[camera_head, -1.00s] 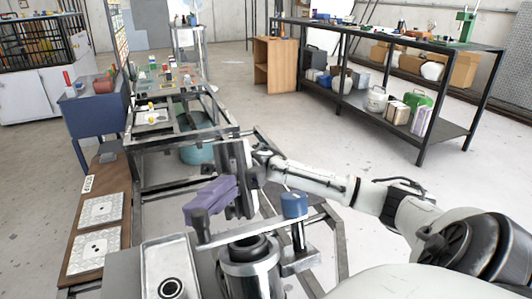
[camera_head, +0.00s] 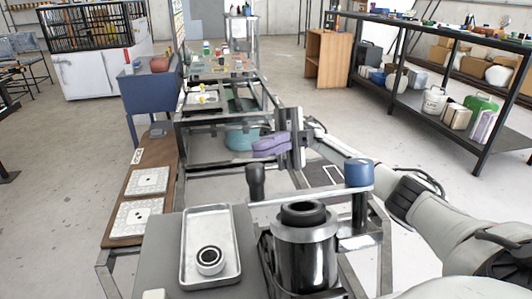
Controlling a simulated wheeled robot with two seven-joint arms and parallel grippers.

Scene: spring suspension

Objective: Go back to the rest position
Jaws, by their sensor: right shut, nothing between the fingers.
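My right gripper (camera_head: 268,147) shows in the head view with its purple fingers shut and empty, pointing left. It hangs beyond the spring press, clear of it, in front of the frame of the bench behind. My right arm reaches it from the lower right. The press has a shiny metal cylinder (camera_head: 305,260) with a black ring (camera_head: 303,213) at its top. A flat metal lever (camera_head: 320,205) with a black knob (camera_head: 255,181) and a blue cap (camera_head: 358,172) runs behind the ring. My left gripper is out of view.
A metal tray (camera_head: 192,225) holds a round black-and-silver part (camera_head: 209,260) left of the press. A brown board (camera_head: 128,235) with two light plates lies further left. A black shelf rack (camera_head: 470,129) stands at the right. Floor is open between.

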